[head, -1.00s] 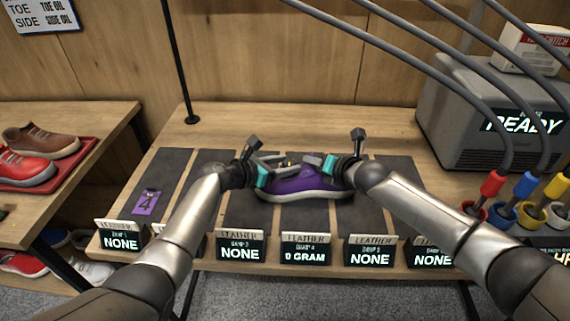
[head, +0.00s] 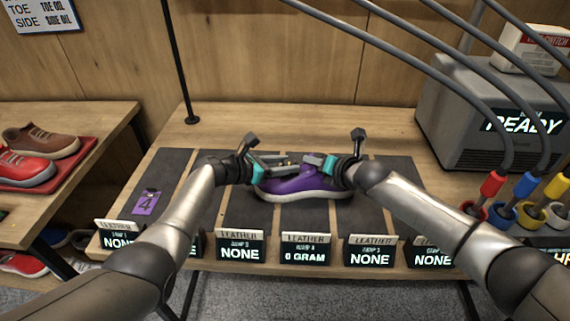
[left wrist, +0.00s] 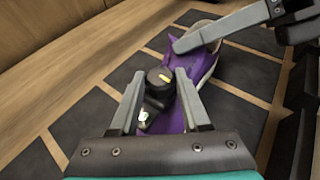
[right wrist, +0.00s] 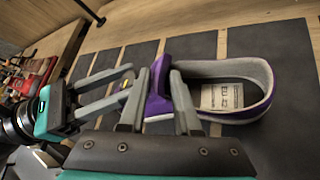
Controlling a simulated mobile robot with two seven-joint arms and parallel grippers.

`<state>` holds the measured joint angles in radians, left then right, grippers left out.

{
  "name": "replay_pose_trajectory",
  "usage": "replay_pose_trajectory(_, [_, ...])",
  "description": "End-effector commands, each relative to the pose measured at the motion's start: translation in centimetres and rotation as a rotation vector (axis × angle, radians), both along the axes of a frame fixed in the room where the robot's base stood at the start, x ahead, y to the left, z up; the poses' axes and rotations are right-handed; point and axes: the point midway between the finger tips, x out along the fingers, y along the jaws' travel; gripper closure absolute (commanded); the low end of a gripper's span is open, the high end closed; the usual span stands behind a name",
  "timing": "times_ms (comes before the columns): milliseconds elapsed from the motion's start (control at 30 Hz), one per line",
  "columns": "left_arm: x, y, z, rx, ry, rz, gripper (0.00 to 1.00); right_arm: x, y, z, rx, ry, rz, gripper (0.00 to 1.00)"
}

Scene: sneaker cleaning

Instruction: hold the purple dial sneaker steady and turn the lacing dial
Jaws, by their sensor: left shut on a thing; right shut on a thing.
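The purple sneaker (head: 300,186) with a white sole lies on a dark mat in the middle of the bench, below both grippers. My left gripper (head: 278,164) comes in at the shoe's left part. In the left wrist view its fingers (left wrist: 160,92) are closed around the black round lacing dial (left wrist: 160,76), which has a yellow mark. My right gripper (head: 318,162) is shut on the shoe's purple tongue (right wrist: 160,75), seen between its fingers in the right wrist view. That view also shows the open shoe collar and a pale insole label (right wrist: 222,96). The grippers partly hide the shoe's top.
Dark mats with small display signs (head: 306,250) line the bench. A purple card (head: 146,203) marked 4 lies at the left. Other shoes sit on a red tray (head: 80,165) at the left.

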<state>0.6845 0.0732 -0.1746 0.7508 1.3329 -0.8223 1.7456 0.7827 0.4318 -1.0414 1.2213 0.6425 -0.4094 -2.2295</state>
Motion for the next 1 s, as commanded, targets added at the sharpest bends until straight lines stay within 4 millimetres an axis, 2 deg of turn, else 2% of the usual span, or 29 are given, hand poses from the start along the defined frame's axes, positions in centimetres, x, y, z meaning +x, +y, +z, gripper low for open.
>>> replay_pose_trajectory(433, [-0.02,0.37,-0.18,0.002,-0.003,-0.022,1.00,-0.06,-0.03,-0.09,0.002,0.003,0.000,1.00])
replay_pose_trajectory(467, [-0.02,0.37,-0.18,0.002,-0.003,-0.022,0.51,-0.05,-0.03,-0.08,0.001,0.003,-0.001,1.00])
replay_pose_trajectory(700, [-0.03,0.23,-0.08,0.000,-0.003,-0.025,0.24,-0.06,-0.03,-0.10,0.001,0.003,-0.001,1.00])
replay_pose_trajectory(1000, [-0.05,0.17,0.02,-0.002,-0.004,-0.027,0.23,-0.06,-0.02,-0.11,0.000,0.002,0.000,1.00])
